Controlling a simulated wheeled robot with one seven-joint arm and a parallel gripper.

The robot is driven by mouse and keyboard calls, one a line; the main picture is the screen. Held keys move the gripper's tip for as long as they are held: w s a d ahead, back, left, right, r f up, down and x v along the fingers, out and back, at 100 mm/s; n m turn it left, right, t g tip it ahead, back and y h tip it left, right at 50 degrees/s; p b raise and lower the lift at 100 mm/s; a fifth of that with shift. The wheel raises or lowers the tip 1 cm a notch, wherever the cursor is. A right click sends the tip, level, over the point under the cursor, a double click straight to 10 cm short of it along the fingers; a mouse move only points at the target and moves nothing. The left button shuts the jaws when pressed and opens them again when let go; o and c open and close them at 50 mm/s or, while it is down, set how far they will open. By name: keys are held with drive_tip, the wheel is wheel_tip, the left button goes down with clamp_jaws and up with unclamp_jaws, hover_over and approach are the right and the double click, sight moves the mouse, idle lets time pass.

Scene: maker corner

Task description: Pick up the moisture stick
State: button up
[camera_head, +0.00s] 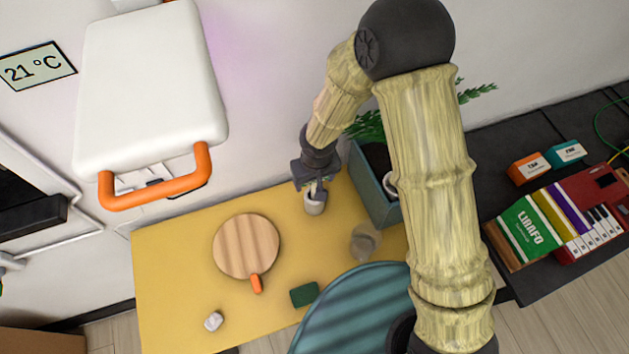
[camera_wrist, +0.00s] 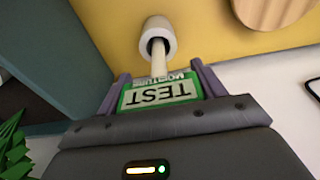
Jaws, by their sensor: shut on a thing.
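The moisture stick (camera_wrist: 160,92) has a green head marked "MOISTURE TEST" and a pale shaft. In the wrist view its head sits between the two purple fingers of my gripper (camera_wrist: 160,88), which is shut on it. The shaft runs down toward a small white round holder (camera_wrist: 158,38) with a dark opening; whether the tip is inside or just above it is hard to tell. In the head view my gripper (camera_head: 316,186) is right over the holder (camera_head: 314,206) on the yellow table, and the stick is mostly hidden.
The yellow table (camera_head: 180,270) also bears a round wooden board (camera_head: 246,246), a green block (camera_head: 304,294), a grey cup (camera_head: 365,241) and a small white item (camera_head: 213,321). A teal planter (camera_head: 372,190) stands close to the right of my gripper. The table's left part is mostly clear.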

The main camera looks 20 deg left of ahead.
wheel_tip(320, 180, up, 10)
drive_tip(key=shift+r+b, duration=0.1)
drive_tip(key=shift+b, duration=0.2)
idle(0.8)
wheel_tip(320, 180, up, 8)
drive_tip(key=p, duration=0.6)
drive_tip(key=shift+r+p, duration=0.2)
drive_tip(key=shift+p, duration=0.15)
idle(0.5)
